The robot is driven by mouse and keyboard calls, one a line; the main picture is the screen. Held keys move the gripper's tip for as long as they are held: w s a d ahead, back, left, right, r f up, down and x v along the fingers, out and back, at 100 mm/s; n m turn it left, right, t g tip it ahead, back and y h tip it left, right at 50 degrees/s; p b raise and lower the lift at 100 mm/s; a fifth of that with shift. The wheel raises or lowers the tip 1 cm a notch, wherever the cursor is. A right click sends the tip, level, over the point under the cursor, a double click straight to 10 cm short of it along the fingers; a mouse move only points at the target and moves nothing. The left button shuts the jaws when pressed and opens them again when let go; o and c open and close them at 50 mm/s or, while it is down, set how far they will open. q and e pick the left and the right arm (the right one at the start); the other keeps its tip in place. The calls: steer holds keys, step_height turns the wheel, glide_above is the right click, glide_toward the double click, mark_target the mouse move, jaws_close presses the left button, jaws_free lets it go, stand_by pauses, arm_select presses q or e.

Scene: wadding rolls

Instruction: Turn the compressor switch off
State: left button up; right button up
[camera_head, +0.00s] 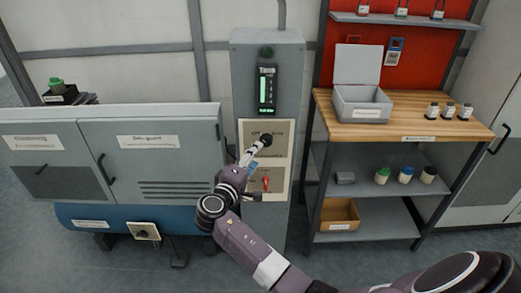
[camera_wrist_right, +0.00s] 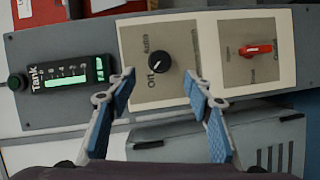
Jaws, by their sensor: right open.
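A grey control cabinet (camera_head: 298,70) stands in the middle of the head view. The plate below carries a red switch handle (camera_head: 266,183), which also shows in the wrist view (camera_wrist_right: 256,49). I cannot read which plate names the compressor. My right gripper (camera_wrist_right: 159,82) is open and empty, facing the panel. In the wrist view its blue-padded fingers lie either side of the knob, apparently short of it. It also shows in the head view (camera_head: 257,157). My left gripper is not visible.
A lit tank gauge (camera_head: 266,91) is above the knob. A wooden-topped workbench (camera_head: 400,124) with a grey open box (camera_head: 362,105) and jars stands right.

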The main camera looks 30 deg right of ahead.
steer(key=shift+v, duration=1.35)
step_height(320, 180, down, 19)
steer(key=s+a+n+y, duration=0.2)
steer(key=n+y, duration=0.1)
steer(key=y, duration=0.1)
steer(key=s+a+f+g+y, duration=0.25)
steer(key=s+f, duration=0.45)
steer(key=f, duration=0.4)
steer(key=s+a+f+g+y, duration=0.25)
steer(key=s+f, duration=0.45)
steer(key=f, duration=0.4)
steer(key=s+f+m+g+y, duration=0.1)
steer(key=s+f, duration=0.5)
steer(key=s, duration=0.6)
steer(key=s+a+f+m+g+y, duration=0.1)
steer(key=s+f, duration=0.5)
steer(key=s, duration=0.7)
steer(key=s+a+f+m+g+y, duration=0.1)
steer(key=s+f+m, duration=0.3)
steer(key=s, duration=0.9)
step_height(320, 180, down, 2)
steer(key=shift+s+g+y, duration=0.15)
steer(key=shift+g+y, duration=0.25)
steer(key=shift+y, duration=0.3)
